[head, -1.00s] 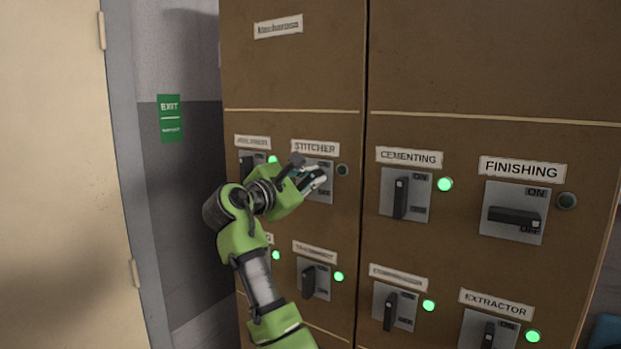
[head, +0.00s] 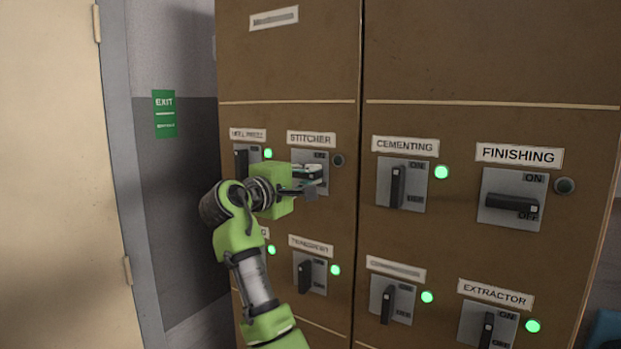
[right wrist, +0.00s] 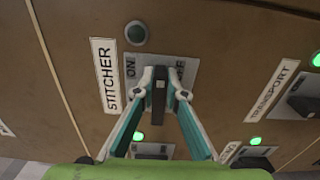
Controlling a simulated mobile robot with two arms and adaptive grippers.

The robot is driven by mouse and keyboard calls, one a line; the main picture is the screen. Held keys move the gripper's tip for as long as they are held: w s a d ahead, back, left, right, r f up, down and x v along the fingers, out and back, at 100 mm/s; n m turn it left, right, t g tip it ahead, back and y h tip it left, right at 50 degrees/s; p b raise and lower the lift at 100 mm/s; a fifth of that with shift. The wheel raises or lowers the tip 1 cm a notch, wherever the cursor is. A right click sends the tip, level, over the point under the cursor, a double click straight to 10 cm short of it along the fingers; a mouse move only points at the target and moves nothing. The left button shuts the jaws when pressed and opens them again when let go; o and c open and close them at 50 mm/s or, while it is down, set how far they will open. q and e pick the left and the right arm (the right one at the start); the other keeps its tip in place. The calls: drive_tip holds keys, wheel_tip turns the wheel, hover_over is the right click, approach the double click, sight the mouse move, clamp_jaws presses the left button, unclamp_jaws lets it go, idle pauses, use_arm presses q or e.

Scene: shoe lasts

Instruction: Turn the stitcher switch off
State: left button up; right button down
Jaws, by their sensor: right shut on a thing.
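The stitcher switch is a grey plate (head: 322,185) under the STITCHER label (head: 312,139) on the brown cabinet. Its dark handle (right wrist: 159,92) shows between the fingertips in the right wrist view. There the handle lies across the plate, crosswise to the ON-OFF direction. The round stitcher lamp (head: 338,160) is dark; it also shows in the right wrist view (right wrist: 136,33). My right gripper (head: 312,181) is shut on the handle and hides much of it in the head view. My left gripper is not in view.
The finishing switch (head: 511,203) has a crosswise handle and a dark lamp. The cementing switch (head: 398,187) has an upright handle and a lit green lamp. Other switches with lit lamps sit close around my gripper. A pale door (head: 50,180) stands at the left.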

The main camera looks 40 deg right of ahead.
drive_tip(key=shift+m, duration=0.3)
drive_tip(key=shift+f, duration=0.1)
drive_tip(key=c, duration=2)
unclamp_jaws()
drive_tip(key=shift+c, duration=0.2)
drive_tip(key=v, duration=1.2)
